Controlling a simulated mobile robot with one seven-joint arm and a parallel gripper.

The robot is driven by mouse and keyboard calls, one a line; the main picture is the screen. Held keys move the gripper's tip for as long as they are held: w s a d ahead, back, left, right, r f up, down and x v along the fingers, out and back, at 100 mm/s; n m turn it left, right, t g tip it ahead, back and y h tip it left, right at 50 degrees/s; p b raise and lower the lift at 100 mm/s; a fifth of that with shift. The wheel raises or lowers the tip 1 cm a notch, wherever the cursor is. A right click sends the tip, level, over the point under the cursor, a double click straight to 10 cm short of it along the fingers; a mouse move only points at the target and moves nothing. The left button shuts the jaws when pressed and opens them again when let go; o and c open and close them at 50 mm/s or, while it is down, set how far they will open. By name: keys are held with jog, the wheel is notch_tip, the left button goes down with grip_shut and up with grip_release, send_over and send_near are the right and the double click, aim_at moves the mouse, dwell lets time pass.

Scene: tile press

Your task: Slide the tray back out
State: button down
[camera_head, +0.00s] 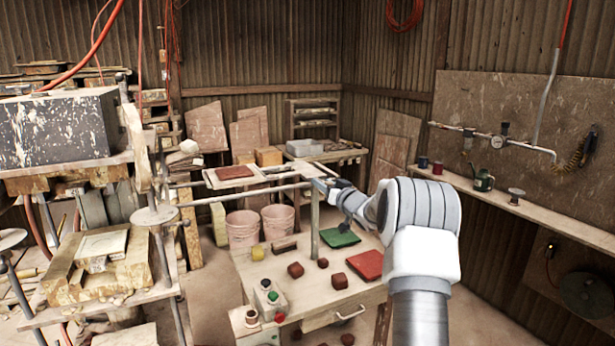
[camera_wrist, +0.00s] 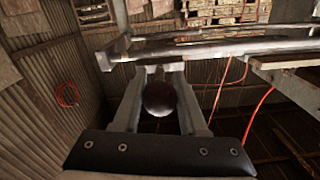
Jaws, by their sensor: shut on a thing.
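The tray (camera_head: 262,178) is a pale flat slide on metal rails, to the right of the press (camera_head: 62,128) in the head view. A red-brown tile (camera_head: 235,172) lies on its left part. My gripper (camera_head: 322,184) is at the right end of the tray. In the wrist view my gripper (camera_wrist: 160,80) is shut on a dark round knob (camera_wrist: 159,99), which sits between both fingers. How the knob joins the tray is hidden in the head view.
Below stands a bench (camera_head: 255,285) with a green tile (camera_head: 340,238), a red tile (camera_head: 366,265), several dark red blocks and a button box (camera_head: 269,298). Two pink buckets (camera_head: 277,222) stand behind it. A shelf (camera_head: 520,208) runs along the right wall.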

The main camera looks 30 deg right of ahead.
jog(key=shift+d+p, duration=0.6)
jog(key=shift+d, duration=0.95)
jog(key=c, duration=0.5)
grip_release()
jog(key=shift+d, duration=0.15)
jog(key=s+b, duration=0.3)
jog(key=s, duration=1.4)
jog(key=shift+s+b, duration=0.25)
jog(key=shift+b, duration=0.05)
jog(key=shift+a, duration=0.2)
